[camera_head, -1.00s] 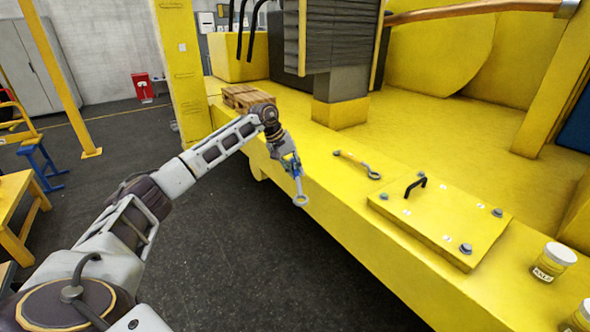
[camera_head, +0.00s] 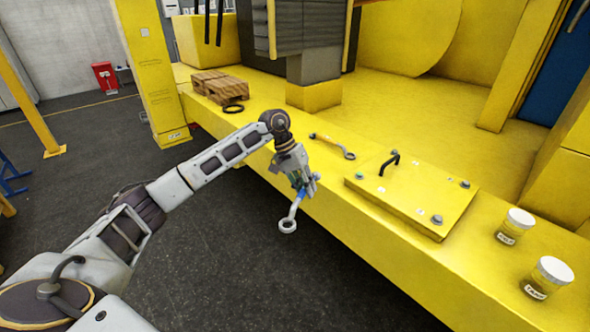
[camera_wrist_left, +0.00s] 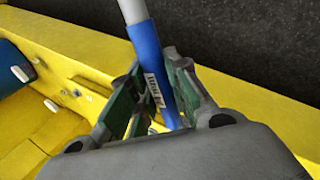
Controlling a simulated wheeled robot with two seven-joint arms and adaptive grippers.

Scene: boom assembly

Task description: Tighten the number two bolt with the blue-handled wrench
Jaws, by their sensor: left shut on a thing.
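My left gripper (camera_head: 303,186) is shut on the blue-handled wrench (camera_head: 288,225) and holds it in front of the yellow ledge. The wrench hangs ring end down, tilted a little to the left. In the left wrist view its blue handle (camera_wrist_left: 150,60) lies between my left gripper's green-padded fingers (camera_wrist_left: 150,100). A yellow plate (camera_head: 410,195) with a black handle (camera_head: 389,163) lies on the ledge to the right. Bolts show at its corners, such as a near one (camera_head: 436,220), a right one (camera_head: 465,184) and a left one (camera_head: 360,176). I cannot read their numbers. My right gripper is out of view.
A second wrench with an orange handle (camera_head: 322,137) lies on the ledge behind the plate's left side. Two jars with white lids (camera_head: 514,226) (camera_head: 549,278) stand at the right.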

